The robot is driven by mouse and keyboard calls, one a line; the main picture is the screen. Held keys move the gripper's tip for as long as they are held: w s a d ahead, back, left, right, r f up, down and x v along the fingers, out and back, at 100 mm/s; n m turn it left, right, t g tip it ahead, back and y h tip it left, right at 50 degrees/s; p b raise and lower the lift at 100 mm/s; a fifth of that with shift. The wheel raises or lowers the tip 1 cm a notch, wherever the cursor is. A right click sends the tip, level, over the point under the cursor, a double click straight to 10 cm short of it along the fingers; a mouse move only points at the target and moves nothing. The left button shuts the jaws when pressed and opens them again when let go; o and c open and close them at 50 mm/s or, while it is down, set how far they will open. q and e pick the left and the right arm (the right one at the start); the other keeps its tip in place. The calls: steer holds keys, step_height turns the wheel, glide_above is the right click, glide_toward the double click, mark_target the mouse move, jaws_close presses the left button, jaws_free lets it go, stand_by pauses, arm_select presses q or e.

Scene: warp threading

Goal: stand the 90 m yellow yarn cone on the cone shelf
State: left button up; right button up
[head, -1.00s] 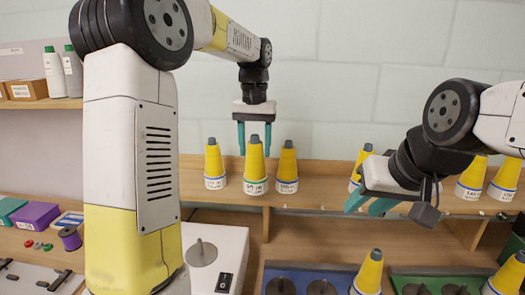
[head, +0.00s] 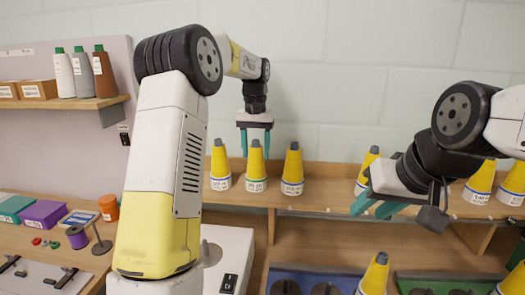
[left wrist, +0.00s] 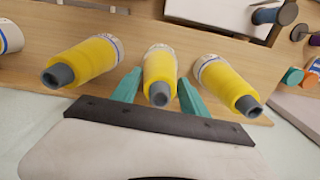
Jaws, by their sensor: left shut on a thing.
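A yellow yarn cone (head: 256,167) with a grey tip stands upright between two similar cones on the wooden shelf (head: 330,205). My left gripper (head: 256,146) comes down from above and is shut on this middle cone. In the left wrist view the cone (left wrist: 160,72) sits between the teal fingers (left wrist: 158,90). Its base is at or very near the shelf board; I cannot tell if it bears fully. The labels are too small to read surely. My right gripper (head: 376,206) has its fingers apart and is empty, in front of another cone (head: 368,166).
Close neighbours are the left cone (head: 220,165) and the right cone (head: 292,168), with small gaps. More cones (head: 480,182) stand at the shelf's right. Below are a blue tray (head: 310,273), a green tray (head: 450,285) and a loose lower cone (head: 374,275).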

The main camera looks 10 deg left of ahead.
arm_select(q)
steer(key=shift+f, duration=0.15)
steer(key=o, duration=1.1)
step_height(320, 180, up, 12)
steer(key=shift+r, duration=0.1)
steer(key=s+a+r+t, duration=0.2)
steer(key=s+r, duration=0.1)
steer(key=s, duration=0.5)
steer(key=s+f+t, duration=0.1)
steer(key=s+f, duration=0.3)
steer(key=s, duration=0.4)
steer(key=s+f+t+h, duration=0.1)
steer(key=s+f, duration=0.2)
steer(key=s, duration=0.5)
steer(key=s+f+t+h, duration=0.1)
steer(key=s+f, duration=0.3)
steer(key=s, duration=0.4)
steer(key=shift+d+f+t, duration=0.15)
steer(key=shift+f+t, duration=0.15)
steer(key=shift+t, duration=0.3)
